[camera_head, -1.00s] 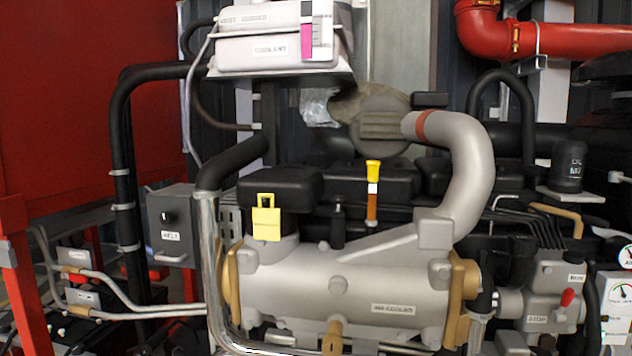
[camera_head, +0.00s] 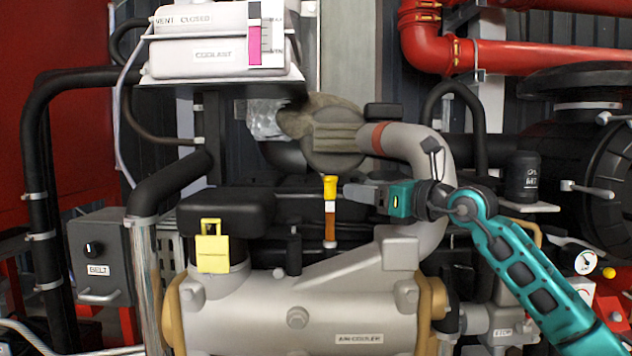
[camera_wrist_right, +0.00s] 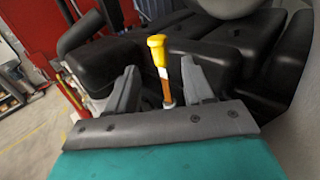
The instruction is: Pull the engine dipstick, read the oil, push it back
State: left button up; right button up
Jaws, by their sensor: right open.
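The engine dipstick (camera_head: 330,187) has a yellow handle on top of a tube with a white and an orange-brown section. It stands upright in the engine, behind the grey air cooler (camera_head: 300,308). In the right wrist view the yellow handle (camera_wrist_right: 158,48) rises between and beyond my fingers. My right gripper (camera_head: 352,192) is to the right of the dipstick, its fingers pointing left towards it. In the right wrist view the gripper (camera_wrist_right: 158,92) is open, with its two grey fingers apart and nothing held. My left gripper is not in view.
A silver pipe (camera_head: 432,165) curves close to my right wrist. Black engine covers (camera_head: 225,210) lie behind and left of the dipstick. A yellow tag (camera_head: 212,250) hangs at the left. A white coolant tank (camera_head: 215,55) sits above, and red pipes (camera_head: 530,52) run at the upper right.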

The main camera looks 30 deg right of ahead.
aim_at(335, 184)
jog(key=p+x, duration=0.2)
jog(key=x, duration=0.7)
jog(key=shift+w+a+r, duration=0.1)
jog(key=shift+w+a, duration=0.05)
jog(key=shift+x, duration=0.9)
jog(key=shift+c, duration=0.4)
grip_shut()
